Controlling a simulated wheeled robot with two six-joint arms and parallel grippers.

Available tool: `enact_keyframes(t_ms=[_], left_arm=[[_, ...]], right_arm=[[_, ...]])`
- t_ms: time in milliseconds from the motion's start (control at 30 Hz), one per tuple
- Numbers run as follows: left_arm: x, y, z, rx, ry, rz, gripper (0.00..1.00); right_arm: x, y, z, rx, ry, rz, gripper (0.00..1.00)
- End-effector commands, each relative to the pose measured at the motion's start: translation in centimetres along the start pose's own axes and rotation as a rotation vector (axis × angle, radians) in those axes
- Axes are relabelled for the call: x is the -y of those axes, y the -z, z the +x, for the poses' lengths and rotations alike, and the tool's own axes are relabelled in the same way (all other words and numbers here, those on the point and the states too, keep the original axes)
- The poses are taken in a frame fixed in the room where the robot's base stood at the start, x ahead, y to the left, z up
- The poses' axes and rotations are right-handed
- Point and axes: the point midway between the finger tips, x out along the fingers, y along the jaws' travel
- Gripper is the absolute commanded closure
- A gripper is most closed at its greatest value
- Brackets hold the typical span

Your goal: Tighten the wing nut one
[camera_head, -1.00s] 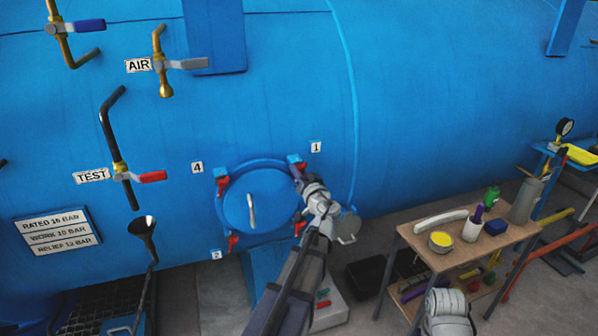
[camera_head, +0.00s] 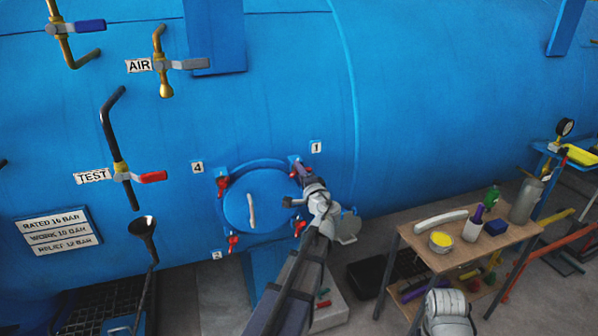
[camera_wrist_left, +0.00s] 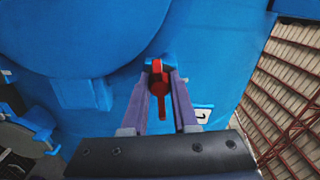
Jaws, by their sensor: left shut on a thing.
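The round blue hatch cover (camera_head: 272,208) sits on the big blue vessel, with several red wing nuts around its rim. Wing nut one (camera_wrist_left: 158,88), red, shows in the left wrist view between my left gripper's fingers, by the label "1" (camera_head: 316,147). My left gripper (camera_head: 298,172) is at the hatch's upper right and is shut on this wing nut. Other red wing nuts show at the upper left (camera_head: 223,183), lower left (camera_head: 233,241) and lower right (camera_head: 299,228). My right gripper is not in view.
A wooden cart (camera_head: 466,243) with a yellow-topped tin, bottles and a cup stands at the right. Valve pipes marked AIR (camera_head: 163,62) and TEST (camera_head: 122,165) stick out at the left. A black funnel (camera_head: 144,228) stands left of the hatch.

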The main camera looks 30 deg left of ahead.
Motion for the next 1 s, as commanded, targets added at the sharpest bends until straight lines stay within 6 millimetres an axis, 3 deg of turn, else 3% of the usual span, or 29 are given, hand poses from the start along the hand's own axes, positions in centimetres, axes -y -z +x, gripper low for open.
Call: enact_keyframes(t_ms=[1000], left_arm=[[0.03, 0.08, -0.04, -0.001, -0.001, 0.963, 1.00]], right_arm=[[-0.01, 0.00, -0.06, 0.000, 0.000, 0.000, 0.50]])
